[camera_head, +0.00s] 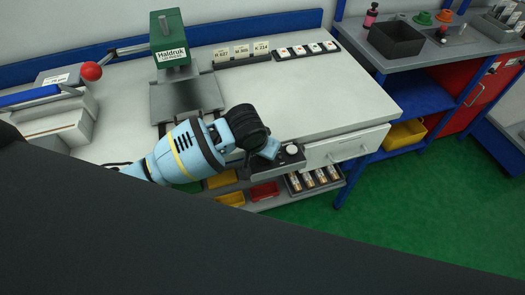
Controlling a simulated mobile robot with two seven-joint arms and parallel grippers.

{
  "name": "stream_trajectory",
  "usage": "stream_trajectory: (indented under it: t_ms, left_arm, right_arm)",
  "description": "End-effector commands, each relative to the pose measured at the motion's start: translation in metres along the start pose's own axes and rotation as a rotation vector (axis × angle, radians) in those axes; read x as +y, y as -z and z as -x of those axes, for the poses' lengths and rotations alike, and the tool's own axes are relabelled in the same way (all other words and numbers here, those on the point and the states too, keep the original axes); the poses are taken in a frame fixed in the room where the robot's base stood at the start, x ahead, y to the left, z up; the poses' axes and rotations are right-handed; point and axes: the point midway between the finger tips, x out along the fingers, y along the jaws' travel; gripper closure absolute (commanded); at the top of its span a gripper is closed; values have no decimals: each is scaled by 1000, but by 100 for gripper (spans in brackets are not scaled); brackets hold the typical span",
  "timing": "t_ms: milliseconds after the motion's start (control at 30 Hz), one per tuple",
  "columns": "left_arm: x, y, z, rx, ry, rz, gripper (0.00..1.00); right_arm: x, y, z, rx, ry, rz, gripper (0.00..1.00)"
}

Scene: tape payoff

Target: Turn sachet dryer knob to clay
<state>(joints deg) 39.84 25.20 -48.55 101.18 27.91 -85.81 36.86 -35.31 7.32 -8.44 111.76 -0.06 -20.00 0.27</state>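A small dark grey control box (266,169) sits at the front edge of the white workbench, with a round pale knob (292,150) on its right part. The knob's pointer and any lettering are too small to read. My light blue and black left arm reaches in from the lower left. Its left gripper (270,148) is just left of the knob, and a small gap seems to show between them. Its fingers are mostly hidden, so I cannot tell open from shut. My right gripper is not in view.
A green Haldruk press (170,45) with a red ball lever (91,71) stands at the back of the white workbench (330,105). Label cards (240,51) line its back edge. A drawer (345,146) is right of the box, with battery-like cylinders (312,178) below.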

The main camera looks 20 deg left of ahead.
Motion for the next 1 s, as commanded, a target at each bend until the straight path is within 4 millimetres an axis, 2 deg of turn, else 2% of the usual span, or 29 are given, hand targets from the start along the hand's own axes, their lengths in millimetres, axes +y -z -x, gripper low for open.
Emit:
stream_trajectory:
  t_ms: [600,633,767,1000]
  left_arm:
    - [0,1,1,2,16,39,86]
    - [0,1,1,3,16,39,61]
    - [0,1,1,2,16,38,44]
    - [0,0,0,1,16,37,42]
  right_arm:
    - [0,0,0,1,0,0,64]
    - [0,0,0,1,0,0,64]
    - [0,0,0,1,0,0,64]
    - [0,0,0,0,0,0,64]
